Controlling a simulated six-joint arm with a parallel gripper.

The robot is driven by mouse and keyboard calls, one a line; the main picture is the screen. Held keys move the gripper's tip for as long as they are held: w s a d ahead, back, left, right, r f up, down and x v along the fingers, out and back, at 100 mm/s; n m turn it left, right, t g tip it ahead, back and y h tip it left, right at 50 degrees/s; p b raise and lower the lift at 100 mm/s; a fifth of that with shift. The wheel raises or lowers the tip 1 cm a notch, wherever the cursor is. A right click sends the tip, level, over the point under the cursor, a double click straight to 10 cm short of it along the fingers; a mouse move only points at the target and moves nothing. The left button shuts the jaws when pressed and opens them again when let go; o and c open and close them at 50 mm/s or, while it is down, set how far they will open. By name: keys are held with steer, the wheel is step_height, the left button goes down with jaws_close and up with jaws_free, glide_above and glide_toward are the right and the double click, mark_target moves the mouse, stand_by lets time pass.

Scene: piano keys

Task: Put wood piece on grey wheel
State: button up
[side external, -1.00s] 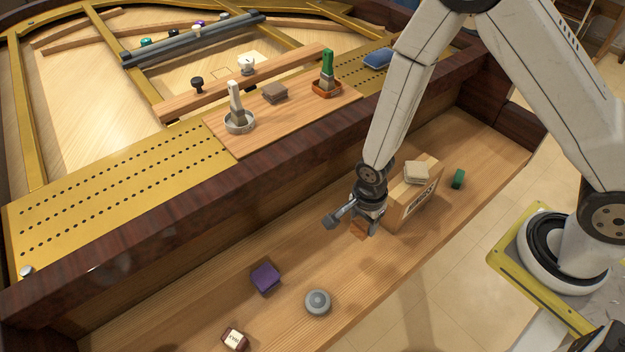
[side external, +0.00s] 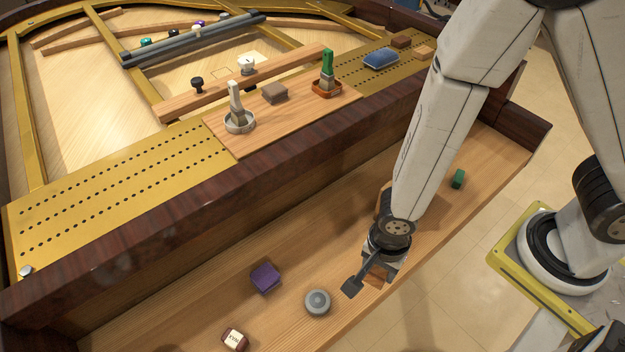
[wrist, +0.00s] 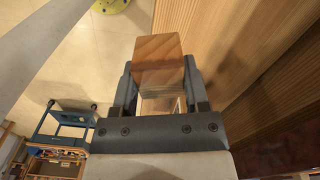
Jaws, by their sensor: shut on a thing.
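The grey wheel (side external: 317,301) lies flat on the wooden ledge, low in the side view. My gripper (side external: 377,276) is to the right of the wheel and apart from it. It is shut on the wood piece (side external: 375,281), a small reddish-brown block partly hidden by the fingers. In the wrist view the wood piece (wrist: 158,50) sits between the two fingertips of my gripper (wrist: 160,88). The wheel is not seen in the wrist view.
A purple cube (side external: 265,278) and a dark red block with a white face (side external: 235,340) lie left of the wheel. A green piece (side external: 458,179) lies farther right on the ledge (side external: 210,310).

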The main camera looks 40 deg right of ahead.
steer(key=shift+n, duration=0.5)
steer(key=s, duration=0.1)
steer(key=s+r, duration=0.1)
steer(key=s, duration=0.1)
steer(key=s+a, duration=0.1)
steer(key=shift+s+r, duration=0.25)
steer(key=shift+s, duration=0.1)
steer(key=shift+w, duration=0.1)
glide_toward(318, 300)
steer(key=shift+s+d+f, duration=0.4)
steer(key=shift+s+d, duration=0.1)
steer(key=shift+s, duration=0.1)
steer(key=shift+w+a+f, duration=0.35)
steer(key=shift+w+f, duration=0.1)
steer(key=shift+f, duration=0.15)
steer(key=shift+f, duration=0.1)
steer(key=shift+w+a+f, duration=0.1)
steer(key=shift+w+f, duration=0.05)
steer(key=shift+f, duration=1.6)
